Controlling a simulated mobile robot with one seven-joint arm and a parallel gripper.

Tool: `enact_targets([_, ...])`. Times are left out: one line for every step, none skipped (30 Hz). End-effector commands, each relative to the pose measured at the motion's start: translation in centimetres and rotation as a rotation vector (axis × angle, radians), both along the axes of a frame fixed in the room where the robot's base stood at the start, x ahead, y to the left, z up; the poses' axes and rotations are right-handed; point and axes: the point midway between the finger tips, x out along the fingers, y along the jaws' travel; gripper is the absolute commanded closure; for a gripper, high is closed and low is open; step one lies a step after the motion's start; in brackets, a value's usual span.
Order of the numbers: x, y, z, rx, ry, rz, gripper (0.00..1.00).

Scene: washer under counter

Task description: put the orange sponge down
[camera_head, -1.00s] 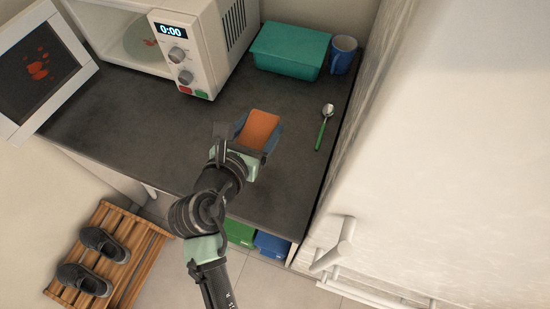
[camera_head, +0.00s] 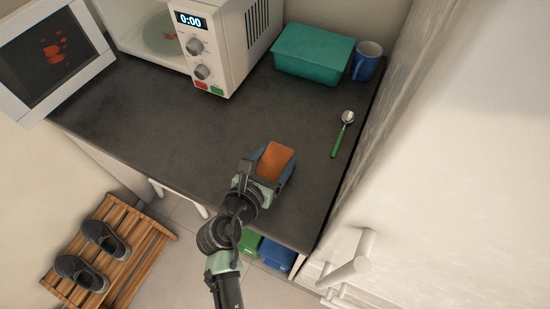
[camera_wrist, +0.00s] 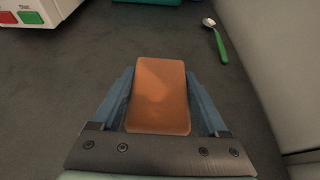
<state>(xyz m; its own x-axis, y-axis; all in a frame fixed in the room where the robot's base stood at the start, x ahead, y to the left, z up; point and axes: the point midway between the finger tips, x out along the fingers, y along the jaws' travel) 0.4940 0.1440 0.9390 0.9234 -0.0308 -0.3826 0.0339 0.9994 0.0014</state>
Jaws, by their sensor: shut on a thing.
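The orange sponge (camera_head: 275,161) is between the two fingers of my gripper (camera_head: 274,166), over the front part of the dark counter (camera_head: 190,135). In the wrist view the sponge (camera_wrist: 160,92) lies lengthwise between the blue fingers of my gripper (camera_wrist: 160,100), which are shut on its sides. I cannot tell whether the sponge's underside touches the counter.
A microwave (camera_head: 243,40) with its door open stands at the back left. A teal box (camera_head: 312,55), a blue mug (camera_head: 367,60) and a green-handled spoon (camera_head: 342,135) are at the back and right. The middle of the counter is clear. A white wall-like panel (camera_head: 450,130) borders the right.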

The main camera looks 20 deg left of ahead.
Motion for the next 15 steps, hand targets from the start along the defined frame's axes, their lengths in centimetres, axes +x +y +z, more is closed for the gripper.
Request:
enact_targets([0.03,0.02,0.06,0.001,-0.001,0.000,0.64])
enact_targets([0.03,0.02,0.10,0.001,-0.001,0.000,0.64])
enact_targets([0.03,0.01,0.11,0.001,-0.001,0.000,0.64])
enact_targets([0.03,0.01,0.11,0.001,-0.001,0.000,0.64])
enact_targets([0.03,0.01,0.11,0.001,-0.001,0.000,0.64])
enact_targets([0.03,0.01,0.07,0.000,-0.001,0.000,0.64])
enact_targets([0.03,0.00,0.00,0.000,-0.001,0.000,0.64])
enact_targets([0.03,-0.01,-0.10,0.000,-0.001,-0.001,0.64])
enact_targets([0.04,-0.02,-0.24,0.000,-0.001,-0.001,0.64])
enact_targets([0.04,-0.02,-0.25,0.000,-0.001,-0.001,0.22])
enact_targets([0.04,-0.01,-0.20,0.000,-0.001,-0.001,0.16])
enact_targets([0.04,-0.01,-0.19,0.000,-0.001,-0.001,0.09])
enact_targets([0.04,-0.01,-0.20,0.000,-0.001,-0.001,0.04])
enact_targets([0.04,-0.01,-0.20,0.000,-0.001,-0.001,0.00])
enact_targets([0.03,-0.01,-0.20,0.000,-0.001,-0.001,0.00])
